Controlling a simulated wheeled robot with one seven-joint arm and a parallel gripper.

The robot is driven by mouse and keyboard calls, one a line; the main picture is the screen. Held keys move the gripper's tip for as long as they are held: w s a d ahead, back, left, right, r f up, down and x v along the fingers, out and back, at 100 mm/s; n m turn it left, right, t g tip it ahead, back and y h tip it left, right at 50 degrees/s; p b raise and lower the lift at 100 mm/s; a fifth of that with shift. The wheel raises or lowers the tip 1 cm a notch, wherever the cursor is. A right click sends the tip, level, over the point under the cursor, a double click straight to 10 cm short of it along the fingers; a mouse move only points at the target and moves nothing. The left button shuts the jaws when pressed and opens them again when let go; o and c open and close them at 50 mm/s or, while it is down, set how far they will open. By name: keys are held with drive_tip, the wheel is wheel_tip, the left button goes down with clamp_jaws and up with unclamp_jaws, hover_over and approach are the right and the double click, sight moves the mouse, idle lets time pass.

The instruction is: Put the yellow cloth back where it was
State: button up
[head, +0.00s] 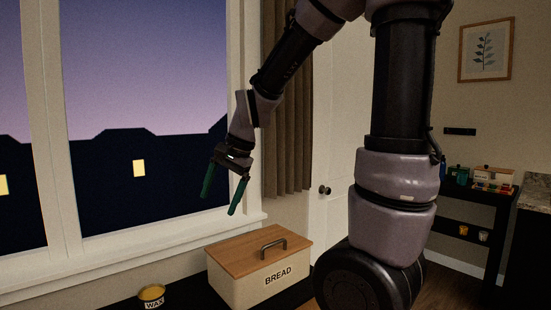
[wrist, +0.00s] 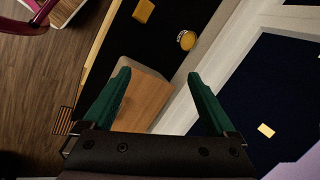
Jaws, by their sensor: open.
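My gripper (head: 219,203) has green fingers and is open and empty, raised in the air in front of the window, above and left of the bread box. It also shows in the wrist view (wrist: 158,73), with nothing between its fingers. A small flat yellow-orange piece (wrist: 143,11) lies on the dark surface at the top of the wrist view. It may be the yellow cloth, but it is too small to be sure. The head view does not show it.
A cream bread box (head: 262,286) with a wooden lid and handle stands on the dark counter below my gripper. A yellow wax tin (head: 152,296) stands left of it. The window (head: 140,120) is behind. A dark shelf (head: 470,212) with small items is at right.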

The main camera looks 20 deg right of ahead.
drive_tip(key=s+d+r+n+t+h, duration=0.1)
drive_tip(key=s+d+r+n+t, duration=0.3)
drive_tip(key=s+d+r, duration=0.6)
drive_tip(key=shift+s+r+n+h, duration=0.3)
drive_tip(key=shift+s+n, duration=0.1)
drive_tip(key=shift+s, duration=0.15)
drive_tip(key=shift+c, duration=0.3)
